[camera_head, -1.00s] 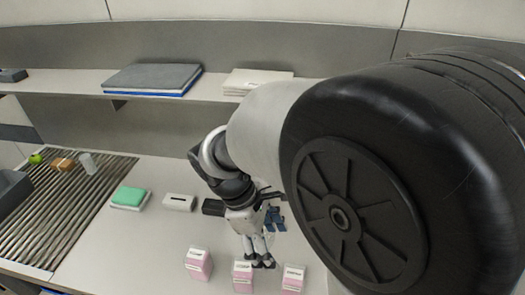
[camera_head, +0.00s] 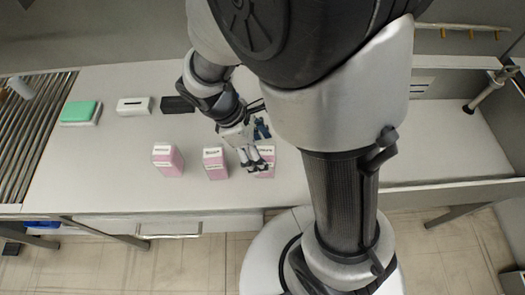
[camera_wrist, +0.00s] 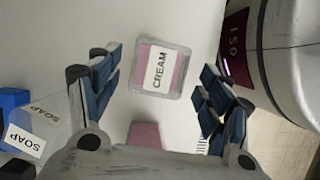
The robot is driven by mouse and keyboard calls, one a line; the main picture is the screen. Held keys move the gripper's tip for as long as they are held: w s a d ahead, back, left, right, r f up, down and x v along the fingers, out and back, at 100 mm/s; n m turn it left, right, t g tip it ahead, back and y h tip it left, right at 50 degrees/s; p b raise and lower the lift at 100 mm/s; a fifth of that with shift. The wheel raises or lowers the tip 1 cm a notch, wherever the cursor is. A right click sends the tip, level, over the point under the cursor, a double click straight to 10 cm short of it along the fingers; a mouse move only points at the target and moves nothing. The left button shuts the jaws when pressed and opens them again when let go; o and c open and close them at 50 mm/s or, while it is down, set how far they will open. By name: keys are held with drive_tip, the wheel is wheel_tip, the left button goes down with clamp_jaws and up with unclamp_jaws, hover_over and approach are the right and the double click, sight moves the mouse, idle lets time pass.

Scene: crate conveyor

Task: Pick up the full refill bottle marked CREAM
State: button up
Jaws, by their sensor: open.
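The bottle marked CREAM (camera_wrist: 176,84) is pinkish with a white label. In the wrist view it lies ahead, between the spread blue-padded fingers of my gripper (camera_wrist: 162,64), with a gap on both sides. In the head view it appears to be the rightmost of three pink bottles (camera_head: 267,171), partly hidden by my gripper (camera_head: 257,166). Its label is too small to read there. My gripper is open and empty. The fill level is hard to tell.
A second pink bottle (camera_wrist: 146,133) is close by, partly hidden by my gripper. A clear bottle marked SOAP (camera_wrist: 42,116) and a blue object (camera_wrist: 12,98) are at left. The left pink bottle (camera_head: 167,160) stands apart. A green-topped block (camera_head: 80,111) is near the roller conveyor (camera_head: 38,140).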

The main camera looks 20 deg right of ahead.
drive_tip(key=b+x, duration=0.1)
drive_tip(key=x, duration=0.3)
drive_tip(key=shift+w+b, duration=0.1)
drive_tip(key=shift+b, duration=0.2)
drive_tip(key=shift+c, duration=0.3)
drive_tip(key=c, duration=1.3)
drive_tip(key=shift+r, duration=0.15)
